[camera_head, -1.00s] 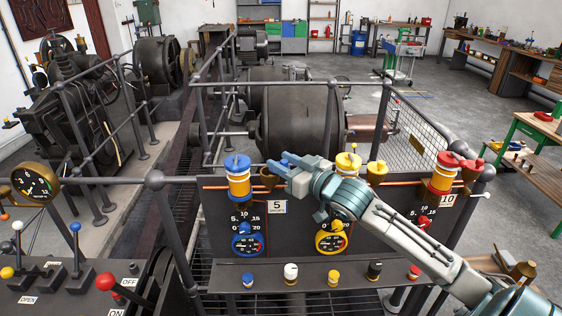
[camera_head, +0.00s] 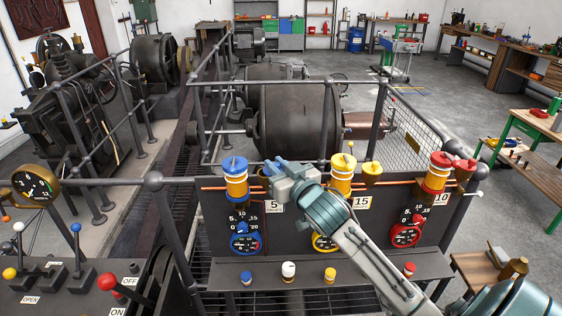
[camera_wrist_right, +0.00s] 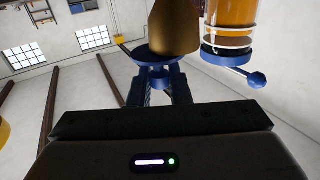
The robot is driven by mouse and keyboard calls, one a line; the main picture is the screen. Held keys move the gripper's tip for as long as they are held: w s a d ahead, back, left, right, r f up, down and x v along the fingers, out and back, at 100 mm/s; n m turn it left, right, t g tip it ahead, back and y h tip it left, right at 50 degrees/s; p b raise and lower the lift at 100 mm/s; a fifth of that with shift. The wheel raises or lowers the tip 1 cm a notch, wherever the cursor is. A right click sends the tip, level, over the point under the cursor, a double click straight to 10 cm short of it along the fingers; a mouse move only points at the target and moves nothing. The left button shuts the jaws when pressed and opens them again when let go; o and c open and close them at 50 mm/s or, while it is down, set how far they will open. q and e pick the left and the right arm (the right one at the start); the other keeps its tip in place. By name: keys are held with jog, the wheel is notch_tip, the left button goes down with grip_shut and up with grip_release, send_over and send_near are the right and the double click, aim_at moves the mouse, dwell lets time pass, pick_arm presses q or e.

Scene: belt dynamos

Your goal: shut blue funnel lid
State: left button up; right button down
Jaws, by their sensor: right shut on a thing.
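The blue funnel lid (camera_wrist_right: 140,54) is a blue disc with a small grip piece, seen in the right wrist view. My right gripper (camera_wrist_right: 160,88) is shut on that grip piece. The brass funnel (camera_wrist_right: 175,25) meets the disc in this view; I cannot tell whether the lid sits fully flush. In the head view my right gripper (camera_head: 273,167) is at the funnel's top, just right of the blue-capped oil cup (camera_head: 236,180), and largely hides the lid and funnel. My left gripper is not in view.
Yellow (camera_head: 342,176) and red (camera_head: 438,172) oil cups stand farther right along the panel, beside their own funnels. My right arm crosses in front of the panel. A rail and dark machine (camera_head: 296,125) lie behind. Levers stand at lower left.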

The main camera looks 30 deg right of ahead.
jog(key=shift+w+a+m+h, duration=0.1)
jog(key=shift+a+m+h, duration=0.35)
jog(key=shift+m+h, duration=0.5)
jog(key=shift+w+a+f+m+g+h, duration=0.1)
jog(key=shift+a+m+g+h, duration=0.15)
jog(key=shift+h, duration=0.35)
jog(key=shift+a+m+g+h, duration=0.15)
jog(key=shift+m+h, duration=0.15)
jog(key=shift+h, duration=0.25)
jog(key=shift+w+a+m+g+h+b, duration=0.2)
jog(key=shift+m+g+h+b, duration=0.35)
jog(key=shift+h, duration=0.45)
jog(key=shift+w+a+m+g+h+b, duration=0.1)
jog(key=shift+a+m+g+h+b, duration=0.2)
jog(key=shift+m+h+b, duration=0.55)
jog(key=shift+h, duration=0.35)
jog(key=c, duration=1.6)
grip_release()
jog(key=shift+c, duration=0.2)
jog(key=shift+o, duration=1.2)
jog(key=shift+d, duration=0.1)
jog(key=shift+w, duration=0.2)
jog(key=shift+s, duration=0.1)
